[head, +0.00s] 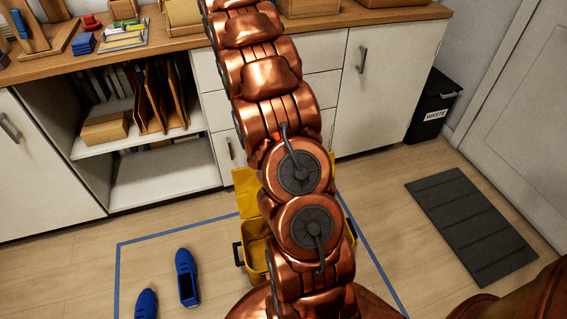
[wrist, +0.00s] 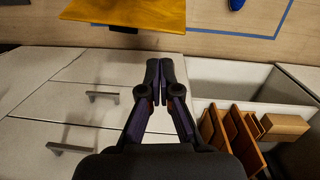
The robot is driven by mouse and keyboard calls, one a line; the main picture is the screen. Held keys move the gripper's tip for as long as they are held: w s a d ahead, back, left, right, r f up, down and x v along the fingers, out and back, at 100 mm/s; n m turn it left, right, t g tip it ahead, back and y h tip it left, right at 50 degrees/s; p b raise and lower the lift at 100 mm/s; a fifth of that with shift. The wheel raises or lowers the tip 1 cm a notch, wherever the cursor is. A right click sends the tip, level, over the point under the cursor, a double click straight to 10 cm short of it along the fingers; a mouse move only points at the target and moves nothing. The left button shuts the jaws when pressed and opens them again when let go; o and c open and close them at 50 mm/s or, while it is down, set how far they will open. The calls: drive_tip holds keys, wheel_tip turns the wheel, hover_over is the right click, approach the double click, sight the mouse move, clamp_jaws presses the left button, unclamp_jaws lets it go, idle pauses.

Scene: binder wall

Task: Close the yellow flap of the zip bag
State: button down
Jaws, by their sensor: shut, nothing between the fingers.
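The yellow zip bag (head: 255,253) stands on the floor in the head view, partly hidden behind my arm. Its yellow flap (head: 244,192) is raised at the back, toward the cabinets, and the bag looks open. The flap also shows at the top of the wrist view (wrist: 135,12), cut off by the frame edge. My gripper (wrist: 160,64) is shut and empty in the wrist view, its tips apart from the flap in the picture. It is not visible in the head view.
White cabinets (head: 385,85) under a wooden counter (head: 345,18) line the back. An open shelf holds folders (head: 165,97). Blue shoes (head: 187,278) lie left of the bag, inside blue floor tape (head: 117,270). A waste bin (head: 432,105) and dark mat (head: 470,222) are right.

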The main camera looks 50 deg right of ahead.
drive_tip(key=w+d+f+m+t+b, duration=0.1)
drive_tip(key=d+f+b, duration=0.5)
drive_tip(key=d+f, duration=0.6)
drive_tip(key=w+d+f+m+b, duration=0.1)
drive_tip(key=d+f+b, duration=0.6)
drive_tip(key=f, duration=0.8)
drive_tip(key=s+a+f+b, duration=0.1)
drive_tip(key=s+f+b, duration=0.2)
drive_tip(key=f, duration=0.6)
drive_tip(key=shift+a+y+b, duration=0.15)
drive_tip(key=shift+y+b, duration=0.15)
drive_tip(key=shift+b, duration=0.45)
drive_tip(key=shift+s+a+r, duration=0.1)
drive_tip(key=shift+s+r, duration=0.05)
